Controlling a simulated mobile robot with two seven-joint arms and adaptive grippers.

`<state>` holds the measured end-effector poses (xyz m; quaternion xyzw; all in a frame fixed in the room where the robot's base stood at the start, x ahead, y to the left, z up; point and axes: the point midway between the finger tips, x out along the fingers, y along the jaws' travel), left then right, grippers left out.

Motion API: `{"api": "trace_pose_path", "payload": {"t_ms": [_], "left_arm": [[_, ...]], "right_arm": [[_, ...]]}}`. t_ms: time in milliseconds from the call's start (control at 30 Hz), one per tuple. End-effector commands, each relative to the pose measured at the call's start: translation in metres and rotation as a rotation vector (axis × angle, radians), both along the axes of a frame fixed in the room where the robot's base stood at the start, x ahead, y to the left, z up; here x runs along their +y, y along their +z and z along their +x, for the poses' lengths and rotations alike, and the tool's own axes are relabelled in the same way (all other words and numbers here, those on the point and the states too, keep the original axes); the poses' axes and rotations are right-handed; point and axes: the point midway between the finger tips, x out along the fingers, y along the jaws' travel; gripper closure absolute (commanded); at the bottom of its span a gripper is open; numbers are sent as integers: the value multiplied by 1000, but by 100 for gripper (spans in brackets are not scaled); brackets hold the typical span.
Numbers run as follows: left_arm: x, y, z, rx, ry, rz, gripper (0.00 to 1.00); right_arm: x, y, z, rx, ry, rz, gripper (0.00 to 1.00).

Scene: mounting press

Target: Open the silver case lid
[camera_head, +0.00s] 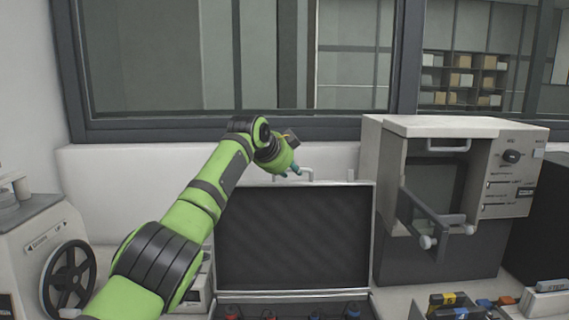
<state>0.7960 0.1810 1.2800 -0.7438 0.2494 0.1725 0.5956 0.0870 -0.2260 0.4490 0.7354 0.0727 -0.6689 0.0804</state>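The silver case has its lid (293,240) standing upright, with its dark padded inside facing me. A light handle (307,173) sticks up at the lid's top edge. Part of the case's lower half (290,296) shows at the bottom of the view, with several small red and blue items in it. My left gripper (291,171) has teal fingertips and is just above the lid's top edge, beside the left end of the handle. It is too small to tell whether it is open or touching the lid. My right gripper is not in view.
A beige press machine (440,130) with an open front and a protruding lever stands right of the lid. A machine with a black handwheel (69,281) is at the left. A tray of coloured parts (452,302) lies at the lower right. A window is behind.

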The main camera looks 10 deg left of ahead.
Motion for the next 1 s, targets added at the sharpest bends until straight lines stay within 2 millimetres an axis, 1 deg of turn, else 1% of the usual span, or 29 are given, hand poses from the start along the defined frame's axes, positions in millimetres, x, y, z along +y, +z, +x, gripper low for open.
{"api": "trace_pose_path", "payload": {"t_ms": [167, 367, 800, 900, 1000], "left_arm": [[1, 5, -6, -2, -2, 0, 69], [5, 16, -23, -4, -1, 2, 69], [15, 56, -82, -7, -1, 2, 69], [17, 64, -92, -6, -1, 0, 69], [18, 67, -97, -6, -1, -1, 69]], "right_arm": [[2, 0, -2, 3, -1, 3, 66], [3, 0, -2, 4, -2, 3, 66], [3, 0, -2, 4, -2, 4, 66], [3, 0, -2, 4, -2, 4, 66], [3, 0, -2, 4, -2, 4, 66]]}}
